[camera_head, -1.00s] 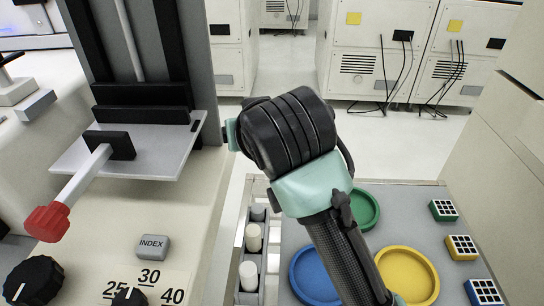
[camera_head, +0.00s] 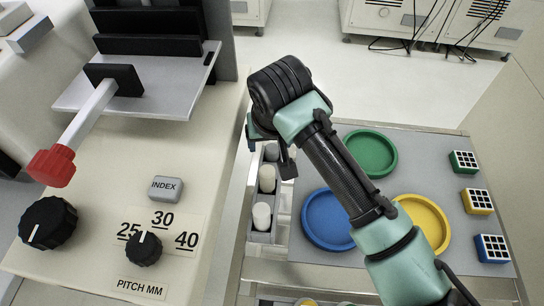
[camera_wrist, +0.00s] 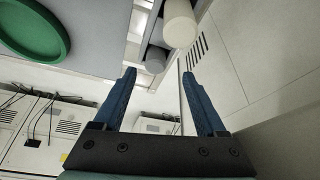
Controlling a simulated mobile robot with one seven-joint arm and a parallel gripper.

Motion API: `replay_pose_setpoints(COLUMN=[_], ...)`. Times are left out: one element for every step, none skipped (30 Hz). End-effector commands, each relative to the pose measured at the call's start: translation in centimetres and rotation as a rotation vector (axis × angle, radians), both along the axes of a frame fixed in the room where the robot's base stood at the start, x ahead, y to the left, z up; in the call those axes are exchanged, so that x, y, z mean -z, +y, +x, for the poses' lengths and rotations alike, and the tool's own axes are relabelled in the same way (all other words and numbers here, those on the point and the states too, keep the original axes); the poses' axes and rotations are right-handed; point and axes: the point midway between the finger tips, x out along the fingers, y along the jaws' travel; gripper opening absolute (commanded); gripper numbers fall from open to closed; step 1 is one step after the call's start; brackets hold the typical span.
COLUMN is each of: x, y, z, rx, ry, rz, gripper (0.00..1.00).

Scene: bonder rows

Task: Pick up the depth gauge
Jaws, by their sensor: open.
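I cannot make out anything that is clearly a depth gauge in either view. My gripper (camera_wrist: 160,77) is open and empty, its two blue fingers apart in the wrist view. Beyond the fingertips, a pale cylinder (camera_wrist: 179,24) and a greyer cylinder (camera_wrist: 155,60) show at the narrow rack. In the head view the grey rack (camera_head: 261,238) holds pale cylinders, one at the front (camera_head: 261,216) and one behind it (camera_head: 267,178). My arm hides part of the rack's far end, and my gripper is mostly hidden there.
A blue dish (camera_head: 322,222), green dish (camera_head: 370,153) and yellow dish (camera_head: 424,222) stand on a grey mat. Small gridded blocks (camera_head: 477,201) line its right. At left is a machine with a red-tipped lever (camera_head: 52,166), INDEX button (camera_head: 166,188) and black knobs (camera_head: 143,249).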

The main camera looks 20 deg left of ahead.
Motion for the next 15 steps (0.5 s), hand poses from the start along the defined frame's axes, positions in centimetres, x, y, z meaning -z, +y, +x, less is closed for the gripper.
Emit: replay_pose_setpoints(x=[0.7,1.1,1.7,2.2,2.6,3.1,3.5,3.8,4.2,4.4,4.5,4.6,4.6,4.6,4.6], y=[-0.1,-0.1,-0.1,-0.1,-0.1,-0.1,0.1,0.2,0.3,0.3,0.3,0.4,0.4,0.4,0.4], z=[0.2,0.5,0.8,1.0,1.2,1.5,1.6,1.7,1.8,1.9,2.0,2.0,2.0,2.1,2.0], rx=[0.001,0.002,0.002,0.002,0.002,0.002,0.000,-0.001,0.000,0.000,0.000,0.000,-0.001,-0.001,-0.001], ry=[0.001,0.001,0.000,0.000,0.000,0.000,0.001,0.001,0.001,0.000,0.000,0.000,-0.001,-0.001,0.000], rz=[-0.003,-0.002,-0.003,-0.004,-0.004,-0.003,-0.002,-0.002,-0.002,-0.001,-0.001,-0.001,-0.001,-0.001,0.000], gripper=[0.74,0.74,0.74,0.74,0.74,0.74,0.74,0.74,0.74,0.74,0.74,0.74,0.74,0.74,0.74])
